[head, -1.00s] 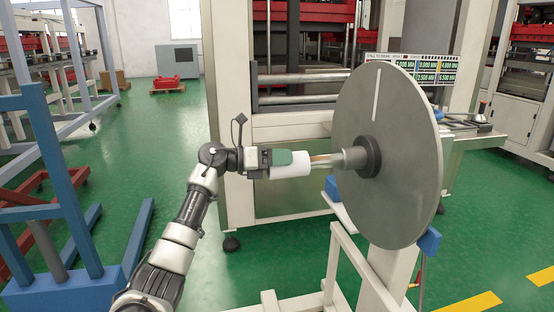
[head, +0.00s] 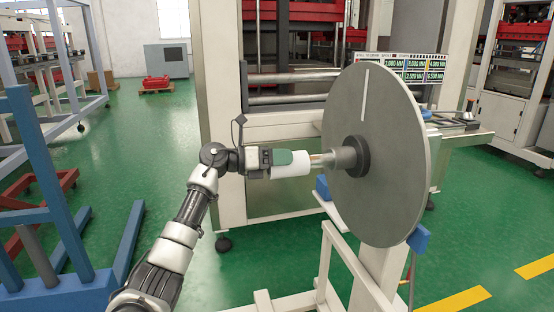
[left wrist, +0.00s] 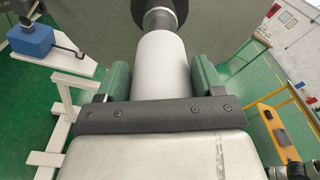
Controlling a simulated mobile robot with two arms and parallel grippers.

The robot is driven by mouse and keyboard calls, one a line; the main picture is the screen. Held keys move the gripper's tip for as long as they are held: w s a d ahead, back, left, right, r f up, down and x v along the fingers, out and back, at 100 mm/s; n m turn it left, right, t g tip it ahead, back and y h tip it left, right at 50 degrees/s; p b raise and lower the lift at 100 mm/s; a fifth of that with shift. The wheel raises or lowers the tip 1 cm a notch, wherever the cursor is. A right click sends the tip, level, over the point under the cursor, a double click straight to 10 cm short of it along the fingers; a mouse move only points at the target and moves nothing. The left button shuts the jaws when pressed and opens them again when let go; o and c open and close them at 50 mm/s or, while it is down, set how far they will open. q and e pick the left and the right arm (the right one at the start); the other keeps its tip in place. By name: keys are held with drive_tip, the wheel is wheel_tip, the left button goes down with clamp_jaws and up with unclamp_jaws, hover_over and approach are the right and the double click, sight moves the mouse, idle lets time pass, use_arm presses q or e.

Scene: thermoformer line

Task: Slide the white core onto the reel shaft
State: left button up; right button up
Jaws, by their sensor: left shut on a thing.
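My left gripper (head: 282,158) has green fingers and is shut around the white core (head: 294,168), a plain white cylinder held about level. In the left wrist view the core (left wrist: 160,62) lies between both green fingers (left wrist: 160,80). The grey reel shaft (head: 341,159) sticks out leftward from a dark hub on a large grey disc (head: 390,120). The core's right end points at the shaft and is close to its narrower tip, roughly in line. I cannot tell whether the tip is inside the core. In the left wrist view the shaft (left wrist: 160,20) is just beyond the core.
A white frame stand (head: 345,262) with blue blocks (head: 419,239) is below the disc. A large machine frame (head: 217,110) stands behind. A blue rack (head: 50,200) is at the left. Green floor is open between rack and machine.

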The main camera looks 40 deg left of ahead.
use_arm(q)
drive_tip(key=shift+x, duration=1.05)
drive_tip(key=shift+a+r, duration=0.1)
drive_tip(key=b+v, duration=0.4)
drive_tip(key=v, duration=0.7)
drive_tip(key=shift+s+f+b, duration=0.3)
drive_tip(key=shift+f, duration=0.15)
idle(1.2)
idle(1.8)
drive_tip(key=shift+p+x, duration=1.25)
drive_tip(key=shift+x, duration=1.35)
